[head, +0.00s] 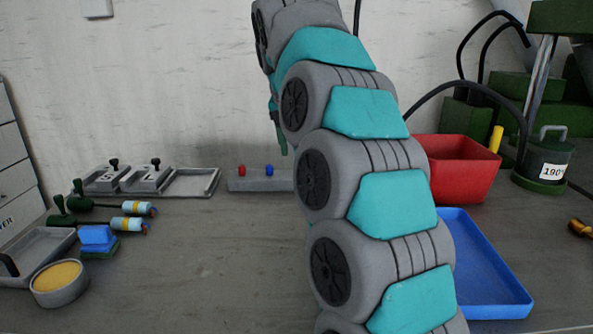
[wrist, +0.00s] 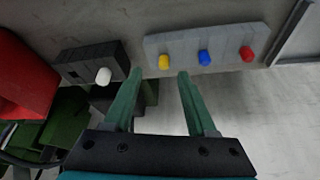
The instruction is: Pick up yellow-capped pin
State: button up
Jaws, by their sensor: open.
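In the wrist view the yellow-capped pin (wrist: 164,62) stands at the left end of a light grey block (wrist: 180,45). A blue-capped pin (wrist: 204,58) and a red-capped pin (wrist: 247,54) stand in the same block. My gripper (wrist: 160,76) is open and empty. Its green fingertips lie either side of the yellow cap in the picture; the depth gap is unclear. In the head view the block (head: 258,184) shows its red cap (head: 242,170) and blue cap (head: 269,170). My arm hides the yellow cap there.
A dark grey block (wrist: 88,62) with a white cap (wrist: 103,76) stands left of the pin block in the wrist view. A red bin (head: 455,168) and a blue tray (head: 485,265) are right of my arm. The table's middle left (head: 220,250) is clear.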

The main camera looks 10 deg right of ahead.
jog(key=shift+w+p+x, duration=0.2)
jog(key=shift+x, duration=1.2)
jog(key=shift+w+p+x, duration=0.2)
jog(key=shift+x, duration=1.2)
jog(key=shift+a+r, duration=0.15)
jog(key=shift+a, duration=0.05)
grip_shut()
